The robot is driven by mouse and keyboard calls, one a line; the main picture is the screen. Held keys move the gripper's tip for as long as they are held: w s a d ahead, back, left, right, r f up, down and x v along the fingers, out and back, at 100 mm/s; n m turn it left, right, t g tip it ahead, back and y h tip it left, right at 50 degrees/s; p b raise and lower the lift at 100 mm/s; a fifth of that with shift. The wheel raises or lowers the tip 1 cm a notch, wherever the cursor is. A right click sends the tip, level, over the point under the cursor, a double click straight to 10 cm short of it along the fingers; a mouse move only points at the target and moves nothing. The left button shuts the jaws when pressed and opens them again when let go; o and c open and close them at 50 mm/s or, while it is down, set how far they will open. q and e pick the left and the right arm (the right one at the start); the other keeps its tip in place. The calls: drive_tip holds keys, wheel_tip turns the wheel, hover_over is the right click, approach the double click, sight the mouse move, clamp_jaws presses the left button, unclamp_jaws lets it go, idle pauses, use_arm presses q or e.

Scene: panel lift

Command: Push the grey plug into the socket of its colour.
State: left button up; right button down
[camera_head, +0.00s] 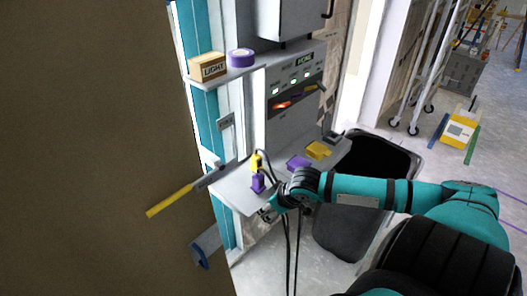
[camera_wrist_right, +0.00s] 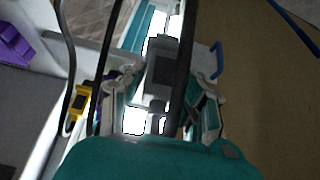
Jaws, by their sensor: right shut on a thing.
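My right gripper (camera_head: 277,204) is at the front edge of the light grey shelf, to the right of the purple plug. In the right wrist view its fingers (camera_wrist_right: 162,102) are shut on the grey plug (camera_wrist_right: 160,68), which has a dark cable beside it. The grey plug is not clear in the head view. Purple (camera_head: 298,162), yellow (camera_head: 318,150) and dark grey (camera_head: 333,137) blocks, which look like sockets, sit farther back on the shelf; their openings are too small to tell. The grey plug is apart from them. My left gripper is not in view.
A purple plug (camera_head: 258,183) and a yellow plug (camera_head: 256,162) stand on the shelf (camera_head: 236,191), with dark cables nearby. A lit panel (camera_head: 295,90) rises behind. A large brown surface (camera_head: 90,150) fills the left. A black bin (camera_head: 380,163) stands right of the shelf.

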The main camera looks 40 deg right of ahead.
drive_tip(key=shift+s, duration=0.15)
idle(0.3)
drive_tip(key=shift+a, duration=0.4)
drive_tip(key=w+a+r+b, duration=0.1)
drive_tip(key=a+r+b, duration=0.1)
drive_tip(key=a+r, duration=0.4)
drive_tip(key=w+a+r+m+b, duration=0.1)
drive_tip(key=a+r+b, duration=0.2)
drive_tip(key=a, duration=1)
wheel_tip(320, 180, up, 3)
drive_tip(key=shift+r, duration=0.15)
drive_tip(key=shift+w+a, duration=0.1)
